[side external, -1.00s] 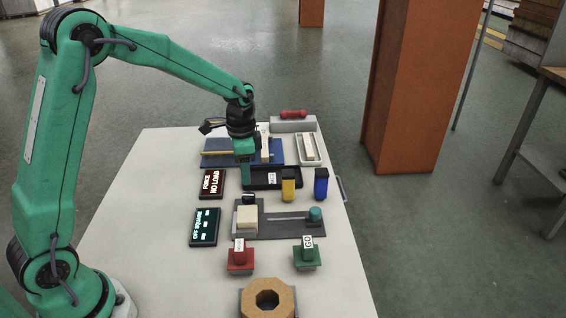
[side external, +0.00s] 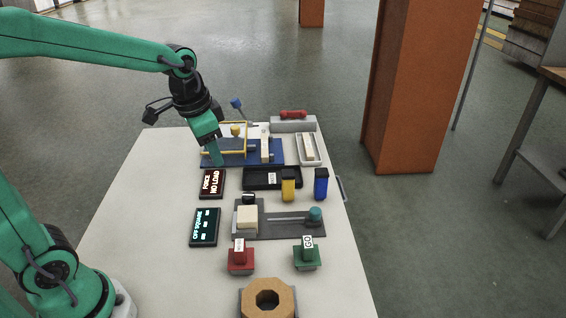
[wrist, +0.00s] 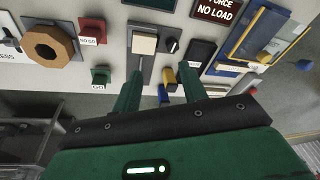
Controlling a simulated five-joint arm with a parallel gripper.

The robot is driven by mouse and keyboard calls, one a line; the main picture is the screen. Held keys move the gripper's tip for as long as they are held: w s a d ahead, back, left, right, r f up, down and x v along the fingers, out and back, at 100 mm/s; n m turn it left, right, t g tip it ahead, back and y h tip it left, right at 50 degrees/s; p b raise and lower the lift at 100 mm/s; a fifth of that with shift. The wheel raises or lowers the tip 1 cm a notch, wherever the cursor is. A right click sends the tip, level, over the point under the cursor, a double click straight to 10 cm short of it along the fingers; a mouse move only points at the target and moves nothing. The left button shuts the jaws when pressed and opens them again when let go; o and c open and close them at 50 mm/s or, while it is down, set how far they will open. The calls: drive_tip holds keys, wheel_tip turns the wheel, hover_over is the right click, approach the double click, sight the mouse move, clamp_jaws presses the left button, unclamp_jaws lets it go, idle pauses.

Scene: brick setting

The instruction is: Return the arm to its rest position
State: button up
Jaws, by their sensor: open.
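The fingers show at a distance from the bricks in that view. The arm's elbow is cut off at the left edge of the side view.
The white table (side external: 140,210) carries a blue fixture with a yellow frame (side external: 240,158), a NO LOAD display (side external: 212,184), a second display (side external: 205,227), yellow and blue blocks, red and green stands, and an octagonal ring (side external: 267,299). An orange pillar (side external: 415,90) stands right.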

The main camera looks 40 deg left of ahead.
drive_tip(key=s+d+r+n+t, duration=0.1)
drive_tip(key=s+r+n+t, duration=0.2)
drive_tip(key=s, duration=1)
drive_tip(key=shift+n, duration=0.5)
